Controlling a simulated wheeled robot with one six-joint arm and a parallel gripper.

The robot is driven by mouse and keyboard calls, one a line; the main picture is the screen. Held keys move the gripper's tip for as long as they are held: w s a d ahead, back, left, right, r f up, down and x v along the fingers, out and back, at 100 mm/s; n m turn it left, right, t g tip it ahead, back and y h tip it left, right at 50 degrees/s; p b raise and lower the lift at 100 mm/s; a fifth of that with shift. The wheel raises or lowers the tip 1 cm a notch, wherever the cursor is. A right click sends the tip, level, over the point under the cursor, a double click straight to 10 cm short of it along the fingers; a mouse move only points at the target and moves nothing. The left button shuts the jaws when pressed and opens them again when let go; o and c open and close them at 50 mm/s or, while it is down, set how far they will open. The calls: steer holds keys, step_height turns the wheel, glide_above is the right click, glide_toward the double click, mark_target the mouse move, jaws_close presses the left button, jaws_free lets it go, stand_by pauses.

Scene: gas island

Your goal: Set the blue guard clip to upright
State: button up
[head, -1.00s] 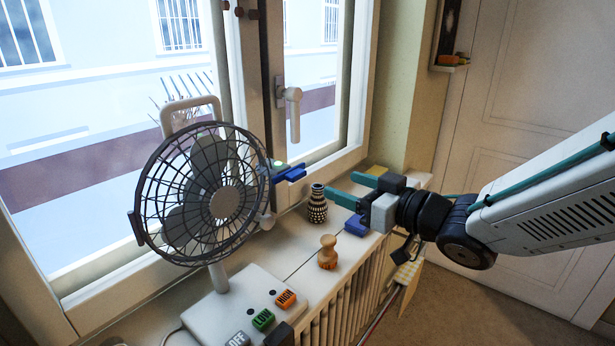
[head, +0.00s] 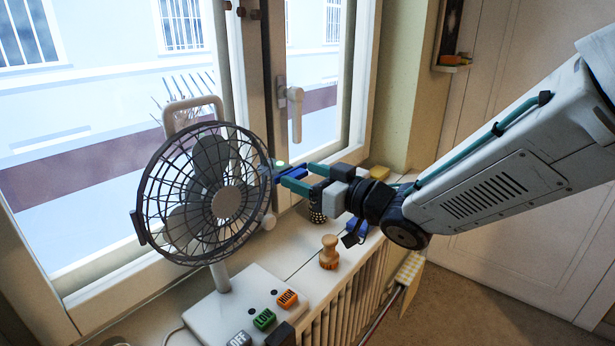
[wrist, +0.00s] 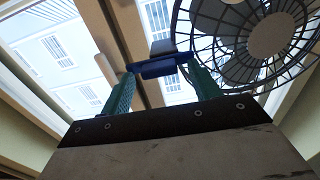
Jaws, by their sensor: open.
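The blue guard clip (head: 291,173) sticks out sideways from the right rim of the fan's wire guard (head: 150,178). It also shows in the wrist view (wrist: 160,67), lying across the gap between my fingertips. My gripper (head: 297,175) is open, with one teal finger on either side of the clip. In the wrist view my fingers reach up to the clip's two ends; I cannot tell whether they touch it. Part of the clip is hidden behind the near finger in the head view.
The fan's base with HIGH (head: 287,299), LOW (head: 264,319) and OFF (head: 239,339) buttons stands on the sill. A patterned vase (head: 318,214) is just below my gripper. A window handle (head: 295,112) is behind.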

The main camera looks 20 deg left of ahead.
steer(key=c, duration=1)
steer(key=n, duration=0.4)
steer(key=shift+s+n, duration=0.1)
steer(key=shift+n, duration=0.3)
steer(key=n, duration=0.4)
steer(key=shift+s+f+n, duration=0.1)
steer(key=shift+n, duration=0.2)
steer(key=n, duration=0.4)
steer(key=shift+f, duration=0.1)
steer(key=shift+a+f+n, duration=0.1)
steer(key=shift+n, duration=2)
